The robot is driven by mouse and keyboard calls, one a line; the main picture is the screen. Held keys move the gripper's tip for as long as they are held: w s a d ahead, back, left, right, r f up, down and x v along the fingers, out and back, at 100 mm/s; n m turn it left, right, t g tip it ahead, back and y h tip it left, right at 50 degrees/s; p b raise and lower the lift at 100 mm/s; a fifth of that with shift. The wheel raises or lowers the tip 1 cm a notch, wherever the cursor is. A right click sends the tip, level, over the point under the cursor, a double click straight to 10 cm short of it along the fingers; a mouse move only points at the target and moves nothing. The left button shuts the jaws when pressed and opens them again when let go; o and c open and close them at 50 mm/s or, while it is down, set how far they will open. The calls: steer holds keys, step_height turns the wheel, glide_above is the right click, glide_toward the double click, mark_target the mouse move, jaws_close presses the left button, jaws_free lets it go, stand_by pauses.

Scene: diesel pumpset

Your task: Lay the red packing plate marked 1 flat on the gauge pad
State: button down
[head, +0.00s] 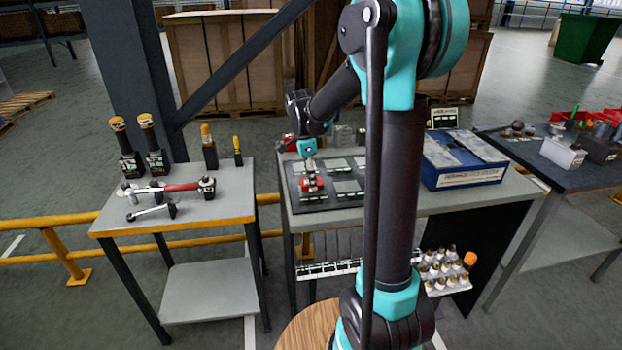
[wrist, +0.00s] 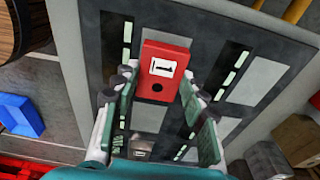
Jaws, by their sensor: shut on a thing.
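My gripper (wrist: 160,84) is shut on the red packing plate (wrist: 166,62), which bears a white label with a dark 1 and a round dark hole. In the head view the red plate (head: 312,184) is below my gripper (head: 309,170), over the dark board (head: 322,204) on the middle bench. The board carries several grey pads, one of them (wrist: 248,85) right of the plate in the wrist view, with pale label strips beside them. Their writing is too small to read, so I cannot tell which is the gauge pad. I cannot tell whether the plate touches the board.
A small metal block (wrist: 141,146) shows near my gripper's base in the wrist view. A blue box (head: 462,162) stands right of the board. A left bench (head: 215,215) holds bottles and a red-handled tool. A yellow rail (head: 50,222) runs behind it.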

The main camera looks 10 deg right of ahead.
steer(key=shift+f, duration=0.7)
steer(key=c, duration=0.8)
jaws_free()
steer(key=shift+o, duration=0.2)
step_height(320, 180, up, 12)
steer(key=a, duration=0.1)
steer(key=shift+a, duration=0.25)
steer(key=shift+r, duration=2.95)
